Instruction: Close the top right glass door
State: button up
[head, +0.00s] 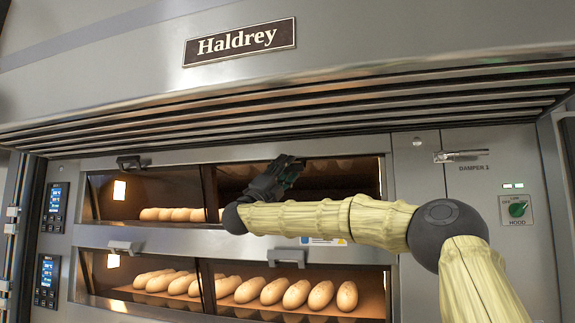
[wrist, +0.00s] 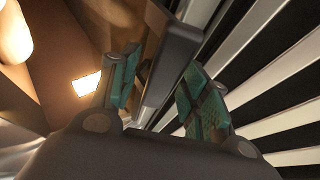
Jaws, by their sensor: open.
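The top right glass door (head: 345,178) is at the upper right opening of the oven, where a dark surface shows. My arm hides its lower part, and its exact angle is hard to tell. My gripper (head: 288,172) is at the upper edge of this opening, left of its middle. In the wrist view my gripper (wrist: 160,85) is open, with teal finger pads on either side of a dark grey bar (wrist: 172,60), which looks like the door's handle. I cannot tell whether the pads touch it.
The top left door has a handle (head: 130,162) and loaves (head: 172,214) behind its glass. The lower deck (head: 240,290) holds several loaves, with a lower right handle (head: 287,257). A slatted hood (head: 290,105) overhangs close above my gripper. A switch panel (head: 517,209) is at right.

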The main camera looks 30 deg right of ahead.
jog(key=shift+d+r, duration=0.15)
jog(key=shift+d, duration=0.05)
grip_shut()
dwell(0.4)
